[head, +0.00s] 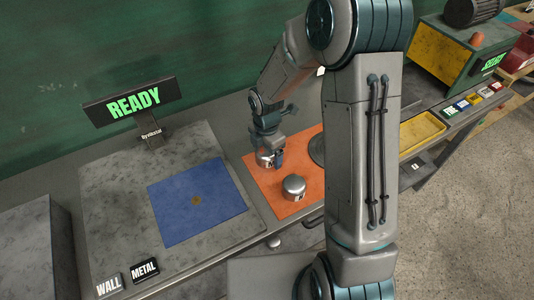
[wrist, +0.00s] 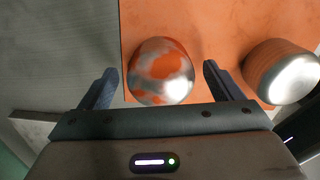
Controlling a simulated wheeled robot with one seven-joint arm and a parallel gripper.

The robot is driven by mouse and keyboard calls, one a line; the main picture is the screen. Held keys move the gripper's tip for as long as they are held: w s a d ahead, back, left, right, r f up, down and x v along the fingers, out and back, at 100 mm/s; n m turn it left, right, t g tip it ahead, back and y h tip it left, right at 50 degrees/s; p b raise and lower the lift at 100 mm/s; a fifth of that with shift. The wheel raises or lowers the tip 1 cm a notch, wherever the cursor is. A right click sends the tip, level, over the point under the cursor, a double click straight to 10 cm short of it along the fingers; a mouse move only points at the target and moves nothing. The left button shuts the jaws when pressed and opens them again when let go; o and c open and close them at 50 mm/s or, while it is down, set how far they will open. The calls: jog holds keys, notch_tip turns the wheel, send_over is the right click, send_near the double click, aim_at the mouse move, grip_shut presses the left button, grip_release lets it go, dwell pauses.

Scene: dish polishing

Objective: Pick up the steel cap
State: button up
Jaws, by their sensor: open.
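Two shiny round steel pieces stand on the orange mat (head: 255,180). One steel piece (head: 264,160) is partly hidden under my gripper (head: 272,160); the other steel piece (head: 294,187) stands nearer the front and is free. I cannot tell for sure which of them is the steel cap. In the wrist view, a domed steel piece (wrist: 160,70) with orange reflections lies between the two spread blue fingers of my gripper (wrist: 160,85), with a gap at each side. The other steel piece (wrist: 285,75) stands to the right, outside the right finger. My gripper is open.
Left of the orange mat is a grey slab with a blue cloth (head: 197,202) and a READY sign (head: 135,103). METAL (head: 145,270) and WALL (head: 109,286) blocks stand at its front. A yellow tray (head: 421,132) and a green machine (head: 447,60) are at the right.

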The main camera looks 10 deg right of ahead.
jog(key=c, duration=1.3)
jog(key=shift+r, duration=0.2)
